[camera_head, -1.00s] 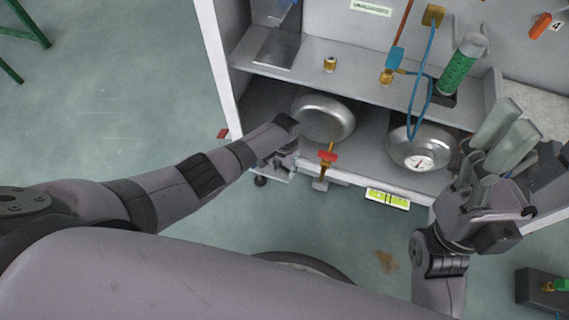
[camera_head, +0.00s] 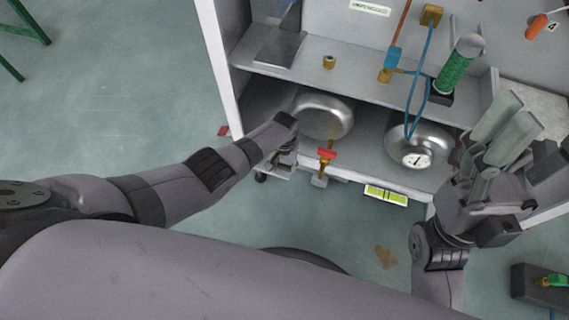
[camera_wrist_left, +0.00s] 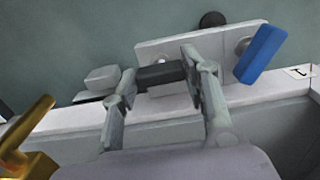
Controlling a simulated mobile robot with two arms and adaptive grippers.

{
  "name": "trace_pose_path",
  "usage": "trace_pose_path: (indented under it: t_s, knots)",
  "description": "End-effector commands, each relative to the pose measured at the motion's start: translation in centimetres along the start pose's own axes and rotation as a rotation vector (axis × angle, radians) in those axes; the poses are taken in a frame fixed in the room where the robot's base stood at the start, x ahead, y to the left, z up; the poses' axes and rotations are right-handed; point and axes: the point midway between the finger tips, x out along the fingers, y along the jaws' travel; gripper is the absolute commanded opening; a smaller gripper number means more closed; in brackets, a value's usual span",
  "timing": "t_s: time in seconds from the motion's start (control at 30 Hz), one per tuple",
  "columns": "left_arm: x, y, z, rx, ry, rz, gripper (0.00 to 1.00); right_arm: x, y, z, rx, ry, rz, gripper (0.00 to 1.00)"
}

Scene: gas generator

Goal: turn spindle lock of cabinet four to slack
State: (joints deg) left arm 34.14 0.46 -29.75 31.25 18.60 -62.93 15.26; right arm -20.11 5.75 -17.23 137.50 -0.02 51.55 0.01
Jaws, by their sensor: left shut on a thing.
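In the left wrist view the two fingers of my left gripper (camera_wrist_left: 165,82) are shut on a dark grip (camera_wrist_left: 160,74). It lies in front of a pale plate (camera_wrist_left: 160,45) at the cabinet edge, and I take it for the spindle lock. A blue lever (camera_wrist_left: 260,54) stands just right of the fingers. In the head view my left gripper (camera_head: 284,160) is at the lower left front corner of the cabinet (camera_head: 300,60); the grip is hidden there. My right gripper (camera_head: 505,130) is raised at the right, its jaw gap unclear.
A red-handled brass valve (camera_head: 326,156) is close right of my left gripper, and a gold part shows in the wrist view (camera_wrist_left: 25,140). Metal vessels (camera_head: 324,116) sit on the lower shelf. An orange handle (camera_head: 536,27) is beside a "4" label.

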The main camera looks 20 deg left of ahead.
Motion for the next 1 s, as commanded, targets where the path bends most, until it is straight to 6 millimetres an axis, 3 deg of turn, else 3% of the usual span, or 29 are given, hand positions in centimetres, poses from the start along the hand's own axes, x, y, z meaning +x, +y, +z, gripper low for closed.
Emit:
trace_pose_path:
  t_s: [0.13,0.17,0.27,0.7,1.0]
  knots:
    - [-0.1,0.1,-0.1,-0.003,0.002,0.004,0.14,0.0,0.0,0.0,0.000,0.000,0.000,0.62]
    - [-0.1,0.1,-0.1,-0.003,0.002,0.004,0.43,0.0,0.0,0.0,0.000,0.000,0.000,0.62]
    - [-0.1,0.1,-0.1,-0.002,0.003,0.004,0.49,0.0,0.0,0.0,0.000,0.000,0.000,0.62]
    - [-0.5,0.1,-0.1,0.000,0.003,0.003,0.50,0.1,0.1,-0.1,-0.002,0.004,0.001,0.62]
    - [-4.0,0.0,-0.1,0.000,0.006,0.004,0.50,0.0,0.0,0.0,-0.001,0.002,0.000,0.62]
